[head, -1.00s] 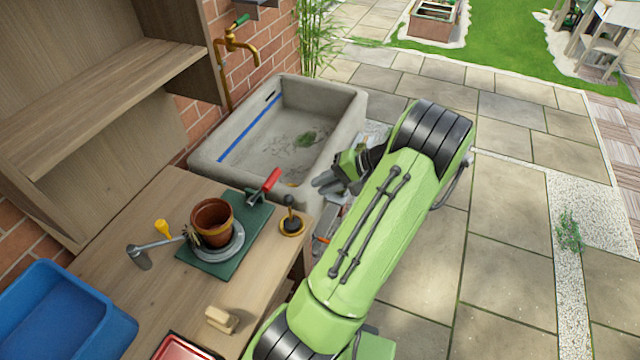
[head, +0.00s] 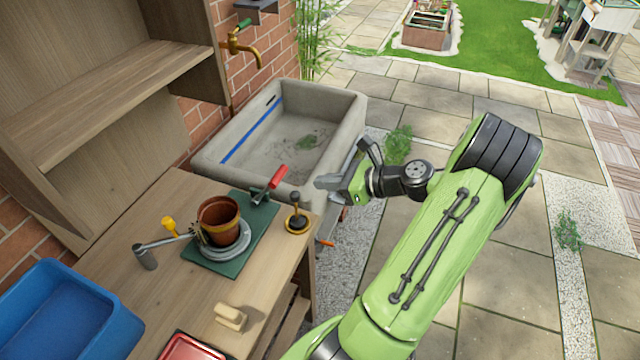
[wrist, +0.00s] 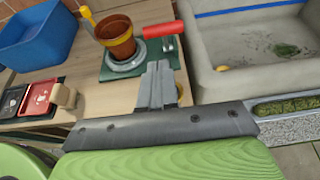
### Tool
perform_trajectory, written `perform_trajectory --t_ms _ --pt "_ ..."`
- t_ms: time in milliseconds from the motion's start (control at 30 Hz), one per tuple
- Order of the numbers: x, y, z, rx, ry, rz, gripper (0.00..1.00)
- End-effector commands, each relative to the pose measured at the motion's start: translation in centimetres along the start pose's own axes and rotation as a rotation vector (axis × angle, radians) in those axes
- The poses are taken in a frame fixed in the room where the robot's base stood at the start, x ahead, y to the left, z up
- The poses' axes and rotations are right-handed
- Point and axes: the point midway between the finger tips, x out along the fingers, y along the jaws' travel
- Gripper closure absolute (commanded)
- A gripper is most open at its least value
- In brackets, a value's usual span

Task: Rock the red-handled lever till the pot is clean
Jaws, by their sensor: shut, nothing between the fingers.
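The terracotta pot (head: 218,220) stands upright on a round grey turntable (head: 236,247) on a green base plate (head: 190,256). A dark brush-like piece touches or nearly touches its left side. The red-handled lever (head: 277,177) rises from the plate's far right corner; in the wrist view its red handle (wrist: 163,30) lies right of the pot (wrist: 116,36). My gripper (head: 322,183) is shut and empty, to the right of the lever and apart from it, near the sink's front edge. In the wrist view its closed fingers (wrist: 157,75) point toward the plate.
A black knob on a brass base (head: 297,223) stands between my gripper and the plate. The stone sink (head: 350,110) is behind. A wooden block (head: 230,316), blue bin (head: 100,335) and yellow-topped piece (head: 169,224) are on the bench. Paving is open at right.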

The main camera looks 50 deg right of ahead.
Motion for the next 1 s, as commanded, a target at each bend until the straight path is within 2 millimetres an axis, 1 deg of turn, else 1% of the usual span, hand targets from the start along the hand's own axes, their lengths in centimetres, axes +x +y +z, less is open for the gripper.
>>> perform_trajectory --t_ms 33,200,300,433,600,1000 --pt "1.0 0.1 -0.1 -0.002 -0.001 0.004 1.00" --pt "4.7 0.1 -0.3 -0.004 0.000 0.005 1.00" --pt "6.7 0.1 -0.3 -0.004 0.001 0.005 1.00" --pt "8.4 0.1 -0.2 -0.004 0.001 0.003 1.00" --pt "9.1 0.0 -0.1 -0.004 0.001 0.000 1.00" --pt "9.1 0.0 0.2 -0.005 0.012 0.001 1.00"
